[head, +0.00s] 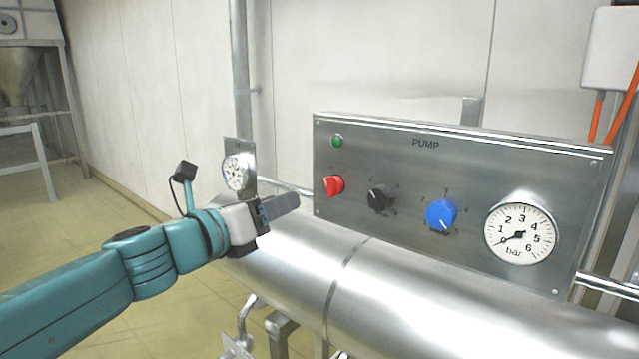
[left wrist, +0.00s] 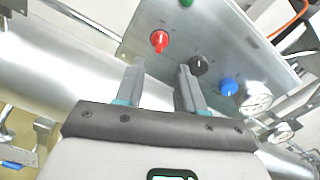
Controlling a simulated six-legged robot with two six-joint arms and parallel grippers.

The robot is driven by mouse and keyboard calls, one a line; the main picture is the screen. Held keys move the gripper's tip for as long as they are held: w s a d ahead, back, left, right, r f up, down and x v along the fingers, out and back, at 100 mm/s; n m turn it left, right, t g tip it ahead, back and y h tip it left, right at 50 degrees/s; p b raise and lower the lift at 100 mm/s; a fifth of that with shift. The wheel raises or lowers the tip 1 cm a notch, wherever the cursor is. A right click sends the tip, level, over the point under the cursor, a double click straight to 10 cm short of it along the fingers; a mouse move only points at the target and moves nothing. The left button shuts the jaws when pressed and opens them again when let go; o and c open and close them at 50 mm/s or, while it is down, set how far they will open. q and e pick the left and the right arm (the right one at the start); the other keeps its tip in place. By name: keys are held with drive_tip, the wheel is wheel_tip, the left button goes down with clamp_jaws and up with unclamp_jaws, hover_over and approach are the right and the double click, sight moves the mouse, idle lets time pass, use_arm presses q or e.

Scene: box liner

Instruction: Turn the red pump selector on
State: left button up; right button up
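The red pump selector (head: 334,185) is a small red knob at the left of the steel panel marked PUMP (head: 463,160), below a green lamp (head: 337,141). My left gripper (head: 284,204) is in front of the panel, to the left of and a little below the red selector, apart from it. In the left wrist view the red selector (left wrist: 159,41) lies beyond the fingertips, and the two fingers of the gripper (left wrist: 160,75) stand apart with nothing between them. My right gripper is not in view.
A black knob (head: 380,197), a blue knob (head: 441,215) and a bar gauge (head: 520,234) sit right of the red selector. A large shiny pipe (head: 400,290) runs below the panel. A smaller gauge (head: 239,172) stands behind my left wrist.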

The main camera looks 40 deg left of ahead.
sight(327, 185)
use_arm(q)
drive_tip(key=w, duration=1.1)
drive_tip(key=shift+w+d+f+p, duration=0.1)
drive_tip(key=shift+d+p, duration=0.3)
drive_tip(key=shift+w+d, duration=0.1)
drive_tip(key=shift+s+d, duration=0.1)
drive_tip(key=shift+s, duration=0.15)
drive_tip(key=shift+w, duration=0.15)
clamp_jaws()
